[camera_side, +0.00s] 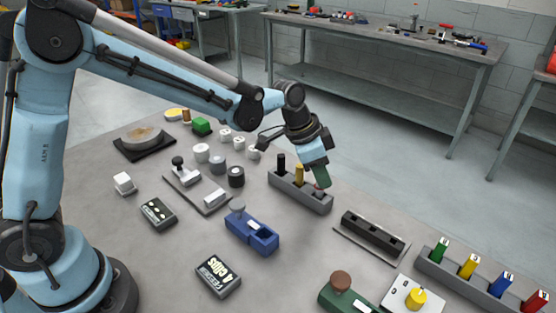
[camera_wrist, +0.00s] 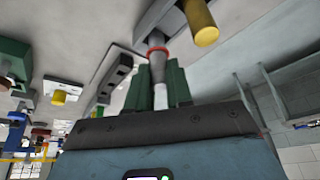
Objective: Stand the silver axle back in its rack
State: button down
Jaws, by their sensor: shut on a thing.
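The silver axle (camera_wrist: 157,68) has a red ring and a pale shaft. My gripper (camera_wrist: 160,85) is shut on it, with green fingers on either side. In the side view, my gripper (camera_side: 320,181) is over the right end of the grey rack (camera_side: 298,196) and hides most of the axle. The rack also shows in the wrist view (camera_wrist: 160,14), where the axle's far end meets it. I cannot tell how deep the axle sits in the slot. A black axle (camera_side: 281,165) and a gold axle (camera_side: 299,173) stand in the rack's other places.
A dark slotted block (camera_side: 372,232) lies to the right of the rack. A blue fixture (camera_side: 251,233) is in front of it. Grey and black cylinders (camera_side: 236,177) stand to the left. A holder with coloured pieces (camera_side: 460,280) is at lower right.

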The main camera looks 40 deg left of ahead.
jog(key=shift+f, duration=0.7)
dwell(0.3)
jog(key=shift+c, duration=2.3)
grip_release()
jog(key=shift+r, duration=3.5)
